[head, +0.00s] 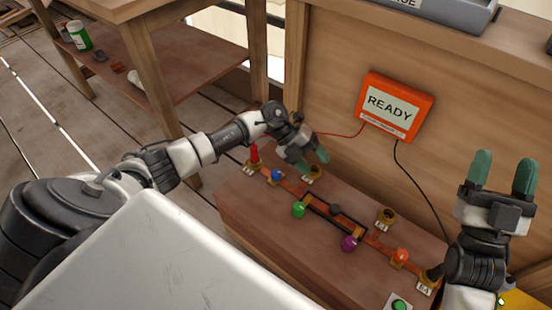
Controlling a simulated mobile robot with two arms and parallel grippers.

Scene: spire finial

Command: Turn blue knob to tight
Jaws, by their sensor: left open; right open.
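The blue knob (277,175) is a small round knob on the copper strip, towards the far left end of the wooden workbench top (262,222). Its turn position is too small to tell. My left gripper (311,160) is open, with green fingertips pointing down, just to the right of the blue knob and over a brass terminal (313,174). It looks apart from the blue knob, and I see nothing between its fingers. My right gripper (503,176) is open and empty, raised with its fingers pointing up at the right.
Green (298,209), purple (349,243) and orange (401,256) knobs sit along the strip, with a red post (254,155) at its left end. An orange box (393,106) reading READY hangs on the wooden back panel, with red and black wires. A green button (399,305) is in front.

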